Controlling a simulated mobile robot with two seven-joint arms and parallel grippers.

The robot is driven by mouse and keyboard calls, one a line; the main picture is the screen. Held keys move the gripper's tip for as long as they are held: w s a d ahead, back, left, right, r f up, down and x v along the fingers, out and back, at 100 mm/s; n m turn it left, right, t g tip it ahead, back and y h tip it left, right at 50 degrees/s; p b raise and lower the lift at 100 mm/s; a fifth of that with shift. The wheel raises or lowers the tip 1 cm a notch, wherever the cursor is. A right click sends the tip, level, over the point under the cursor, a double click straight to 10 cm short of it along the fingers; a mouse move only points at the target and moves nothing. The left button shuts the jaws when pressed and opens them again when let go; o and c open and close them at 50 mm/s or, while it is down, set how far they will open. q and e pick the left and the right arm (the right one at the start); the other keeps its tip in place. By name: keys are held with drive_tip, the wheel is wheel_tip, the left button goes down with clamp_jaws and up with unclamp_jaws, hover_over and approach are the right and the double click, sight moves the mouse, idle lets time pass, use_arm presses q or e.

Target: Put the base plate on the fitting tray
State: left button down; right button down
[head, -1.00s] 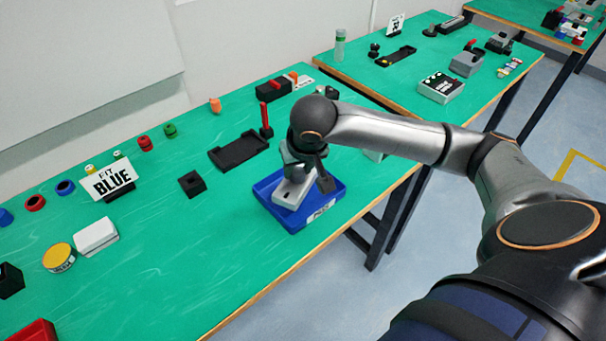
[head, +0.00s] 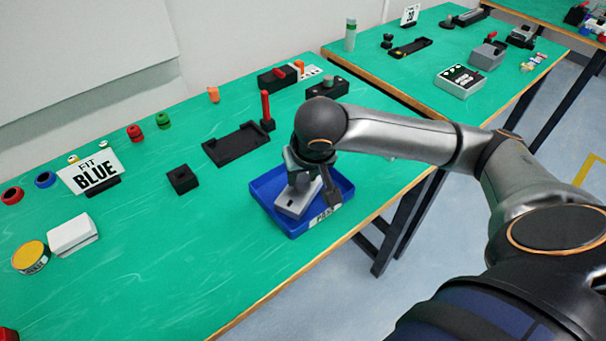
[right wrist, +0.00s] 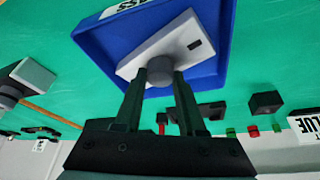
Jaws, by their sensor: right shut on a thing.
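The base plate appears to be the light grey plate (head: 292,204) with a round grey knob, at the blue tray (head: 264,203) near the table's front edge. My right gripper (head: 303,178) is above the tray, its fingers pointing down. In the right wrist view the right gripper (right wrist: 160,85) is shut on the knob of the plate (right wrist: 192,45). The plate lies within the outline of the blue tray (right wrist: 100,42); I cannot tell whether it touches the floor. A flat black tray (head: 236,146), probably the fitting tray, is empty behind it. My left gripper is not in view.
A red upright peg (head: 266,106) stands beside the black tray. A small black block (head: 182,180) and the BLUE sign (head: 92,171) are to the left. A white box (head: 72,235) and a yellow-topped tin (head: 30,257) are farther left. Green table is clear in front of the black block.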

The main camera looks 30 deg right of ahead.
drive_tip(key=c, duration=1)
unclamp_jaws()
drive_tip(key=shift+f, duration=0.2)
drive_tip(key=o, duration=0.5)
drive_tip(key=shift+r, duration=0.2)
drive_tip(key=p+v, duration=0.3)
drive_tip(key=v, duration=0.9)
drive_tip(key=shift+p, duration=0.3)
